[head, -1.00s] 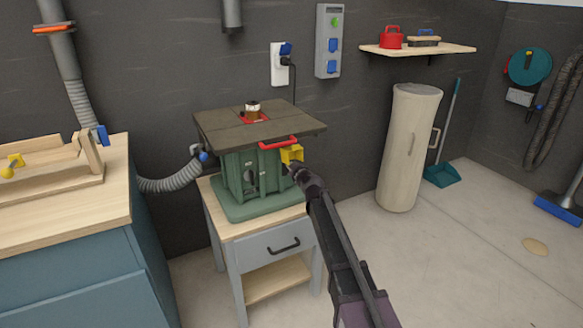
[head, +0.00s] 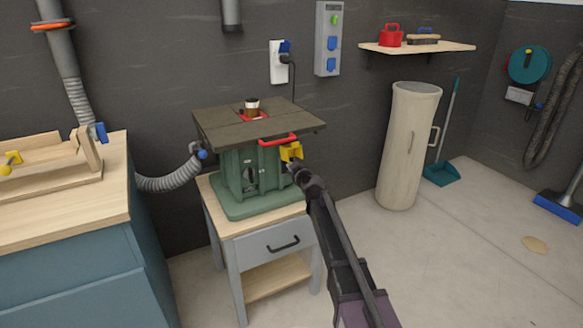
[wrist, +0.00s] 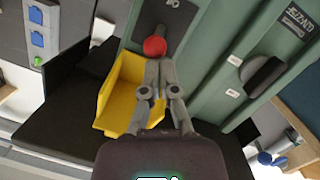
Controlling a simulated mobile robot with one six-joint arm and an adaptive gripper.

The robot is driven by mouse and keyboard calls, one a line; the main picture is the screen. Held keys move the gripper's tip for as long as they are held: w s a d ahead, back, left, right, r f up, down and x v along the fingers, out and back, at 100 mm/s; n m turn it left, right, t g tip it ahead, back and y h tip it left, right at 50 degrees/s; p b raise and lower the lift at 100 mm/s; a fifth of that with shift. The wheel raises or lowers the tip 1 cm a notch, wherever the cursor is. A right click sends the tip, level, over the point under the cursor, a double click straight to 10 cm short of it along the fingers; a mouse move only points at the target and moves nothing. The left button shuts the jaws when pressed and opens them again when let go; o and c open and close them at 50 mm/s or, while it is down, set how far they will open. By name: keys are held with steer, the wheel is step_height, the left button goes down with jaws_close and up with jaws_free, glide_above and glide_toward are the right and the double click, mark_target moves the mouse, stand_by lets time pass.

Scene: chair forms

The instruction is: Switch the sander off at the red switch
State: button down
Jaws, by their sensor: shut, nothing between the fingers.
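The sander (head: 232,182) is a green machine with a dark flat top, standing on a small wooden-topped stand. In the wrist view its red switch (wrist: 155,46) is a round red knob on a dark plate. An open yellow cover (wrist: 121,92) sits beside the switch; it also shows in the head view (head: 291,151). My gripper (wrist: 159,64) is shut and empty, its fingertips right at the lower edge of the red switch. I cannot tell whether they touch it. In the head view my gripper (head: 292,166) hides the switch.
A red handle (head: 278,140) runs along the top's front edge. A black knob (wrist: 265,77) is on the green side panel. A grey hose (head: 170,183) joins the machine at left, near a blue workbench (head: 75,280). Floor at right is mostly clear.

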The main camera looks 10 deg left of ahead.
steer(key=shift+s+f, duration=0.1)
steer(key=shift+f, duration=0.1)
steer(key=shift+s+d+f+b, duration=0.1)
steer(key=shift+d+f+b, duration=0.05)
steer(key=shift+f+b, duration=0.4)
steer(key=shift+s+d+f+b, duration=0.1)
steer(key=shift+f+b, duration=0.3)
steer(key=shift+b, duration=0.2)
steer(key=shift+s+f, duration=0.1)
steer(key=s+d+f+b, duration=0.3)
steer(key=s+f+b, duration=0.3)
steer(key=shift+s+d, duration=0.15)
steer(key=shift+s, duration=0.25)
steer(key=shift+s+f, duration=0.1)
